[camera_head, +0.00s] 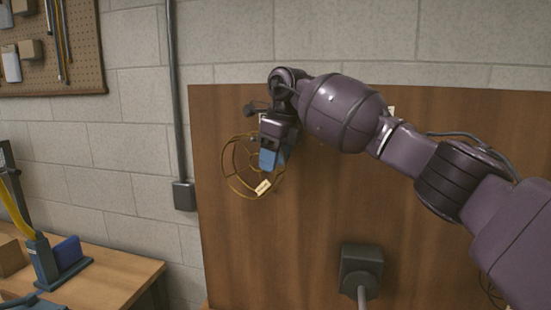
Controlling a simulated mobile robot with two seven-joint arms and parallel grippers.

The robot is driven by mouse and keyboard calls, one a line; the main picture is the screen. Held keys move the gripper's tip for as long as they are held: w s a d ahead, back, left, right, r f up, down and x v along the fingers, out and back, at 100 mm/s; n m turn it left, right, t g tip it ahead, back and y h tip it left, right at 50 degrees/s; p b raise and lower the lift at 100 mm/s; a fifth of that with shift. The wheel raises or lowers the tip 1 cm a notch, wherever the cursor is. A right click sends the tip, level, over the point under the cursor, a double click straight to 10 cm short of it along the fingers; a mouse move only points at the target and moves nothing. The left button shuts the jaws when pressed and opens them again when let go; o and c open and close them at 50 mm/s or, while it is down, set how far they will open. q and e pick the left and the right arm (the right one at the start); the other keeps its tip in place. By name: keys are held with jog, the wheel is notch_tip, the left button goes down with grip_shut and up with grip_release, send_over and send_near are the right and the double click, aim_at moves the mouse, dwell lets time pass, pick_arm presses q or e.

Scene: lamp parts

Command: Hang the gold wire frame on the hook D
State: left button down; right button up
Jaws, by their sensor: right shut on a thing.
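The gold wire frame (229,174) is a round cage of thin wire with a small pale tag (263,187). It is in front of the left part of an upright brown wooden board. My right gripper (268,160), with blue fingertips, is shut on the frame at its upper right side. A dark hook-like piece (256,108) sticks out just above and left of the gripper. A pale label behind the gripper is mostly hidden, so I cannot read its letter or tell which hook is D. My left gripper is not in view.
The wooden board (225,265) fills the middle and right. A dark block with a grey rod (361,265) projects from its lower part. My right arm covers much of the board's upper right. A workbench (120,280) with tools is at lower left, and a pegboard (85,50) hangs above it.

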jog(key=o, duration=1.1)
jog(key=shift+s+a+r, duration=0.15)
jog(key=shift+a, duration=0.05)
jog(key=shift+d, duration=0.1)
